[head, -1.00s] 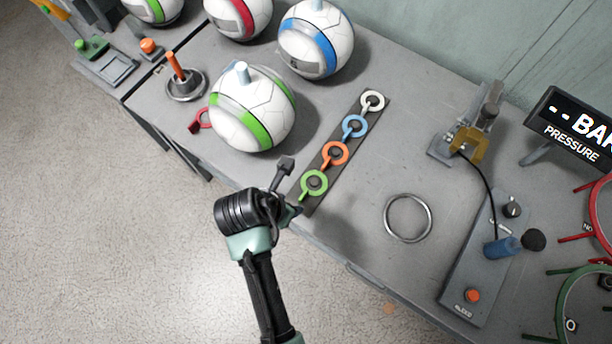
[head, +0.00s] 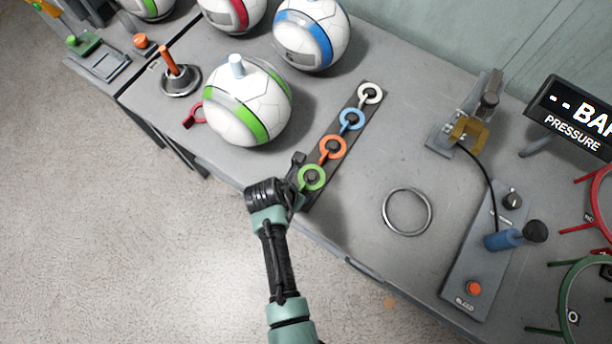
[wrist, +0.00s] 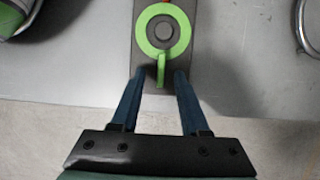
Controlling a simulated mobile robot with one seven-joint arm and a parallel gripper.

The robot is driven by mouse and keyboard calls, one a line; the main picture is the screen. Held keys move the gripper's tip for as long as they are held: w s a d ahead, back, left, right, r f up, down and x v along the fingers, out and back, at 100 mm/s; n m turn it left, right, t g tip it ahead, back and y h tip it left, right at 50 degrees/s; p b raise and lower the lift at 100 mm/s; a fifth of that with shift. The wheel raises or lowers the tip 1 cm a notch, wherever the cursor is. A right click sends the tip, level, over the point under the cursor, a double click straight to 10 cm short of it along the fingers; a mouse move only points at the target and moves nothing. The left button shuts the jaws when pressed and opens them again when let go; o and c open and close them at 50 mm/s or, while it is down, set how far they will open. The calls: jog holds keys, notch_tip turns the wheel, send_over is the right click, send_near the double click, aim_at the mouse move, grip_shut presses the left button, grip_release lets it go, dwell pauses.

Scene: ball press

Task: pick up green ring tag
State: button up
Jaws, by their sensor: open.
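The green ring tag (head: 311,178) lies around a peg at the near end of a dark strip (head: 366,112). Its short tab points toward my gripper. In the wrist view the green ring tag (wrist: 163,30) is at the top centre, with its tab between and just ahead of the fingertips. My gripper (wrist: 160,76) is open and empty, its two blue fingers on either side of the tab's line. In the head view my gripper (head: 300,178) is at the table's front edge beside the green tag, its fingers partly hidden.
Orange (head: 333,147), blue (head: 352,118) and white (head: 370,93) ring tags sit farther along the strip. A green-striped ball (head: 247,105) stands close on the left. A loose metal ring (head: 407,212) lies to the right, with clear table between.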

jog(key=shift+f, duration=0.1)
grip_shut()
dwell(0.5)
